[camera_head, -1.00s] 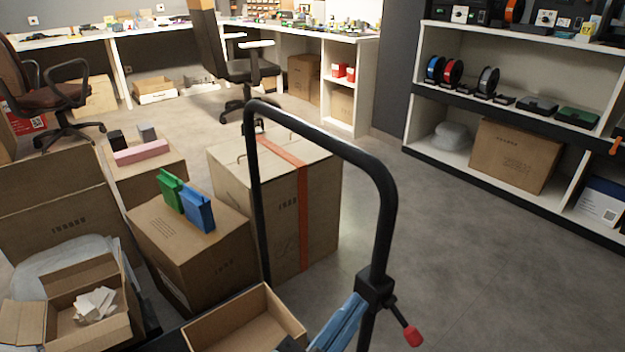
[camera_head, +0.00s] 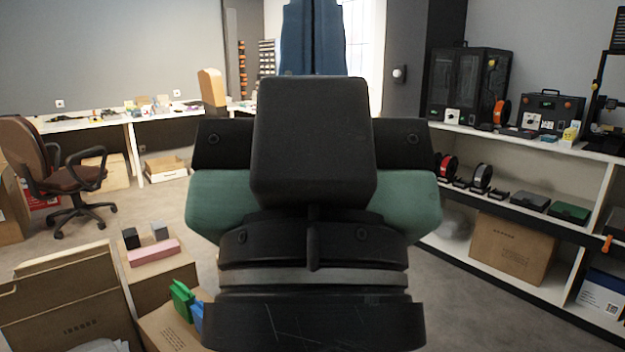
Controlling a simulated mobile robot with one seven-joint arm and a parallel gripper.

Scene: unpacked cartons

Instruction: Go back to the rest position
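My own arm fills the middle of the head view, close to the camera. It shows a black block in front, green sides, and black and grey rings below. Above the block, two blue upright parts stand side by side with a dark line between them and run out of the top edge. They look like part of my gripper (camera_head: 313,40), but its tips are cut off. I cannot tell whether it is open or shut, and I see nothing held in it.
Cartons stand at the lower left, one with a pink block (camera_head: 153,252), another with green (camera_head: 182,299) and blue (camera_head: 197,316) items. An office chair (camera_head: 60,180) stands further left. White shelves (camera_head: 590,290) line the right.

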